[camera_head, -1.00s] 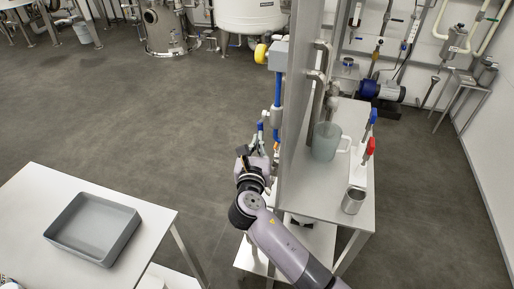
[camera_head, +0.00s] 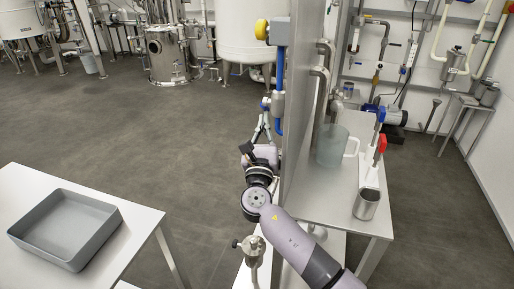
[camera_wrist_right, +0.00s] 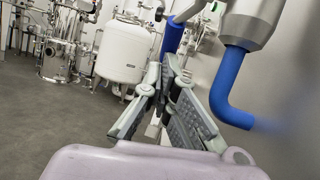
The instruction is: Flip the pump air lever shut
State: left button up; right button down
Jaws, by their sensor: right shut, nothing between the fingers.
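My right gripper (camera_head: 263,128) is beside the left face of the tall metal panel (camera_head: 305,110), near a grey fitting (camera_head: 277,103) on a blue air line (camera_head: 280,68). A small blue part (camera_head: 265,104), possibly the lever, shows at the fitting's left, just above the fingers. In the right wrist view the fingers (camera_wrist_right: 170,75) are shut and empty. A blue piece (camera_wrist_right: 172,38) lies behind their tips; I cannot tell whether it is lever or hose, or whether they touch it. The grey fitting (camera_wrist_right: 252,18) and curved blue hose (camera_wrist_right: 228,90) are to their right. My left gripper is out of view.
A yellow knob on a grey box (camera_head: 280,30) sits above the fitting. Right of the panel, a bench (camera_head: 320,200) holds a jug (camera_head: 332,147) and metal cup (camera_head: 366,204). A table with a grey tray (camera_head: 65,228) stands at left. Open floor lies between.

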jog(key=shift+w+d+r, duration=0.25)
jog(key=shift+w+r, duration=0.2)
jog(key=shift+w, duration=0.2)
jog(key=shift+w+d+r, duration=0.2)
jog(key=shift+w+r, duration=0.25)
jog(key=shift+w, duration=0.2)
jog(key=shift+w+d+r+p, duration=0.15)
jog(key=shift+w+r+p, duration=0.3)
jog(key=shift+w+r, duration=0.1)
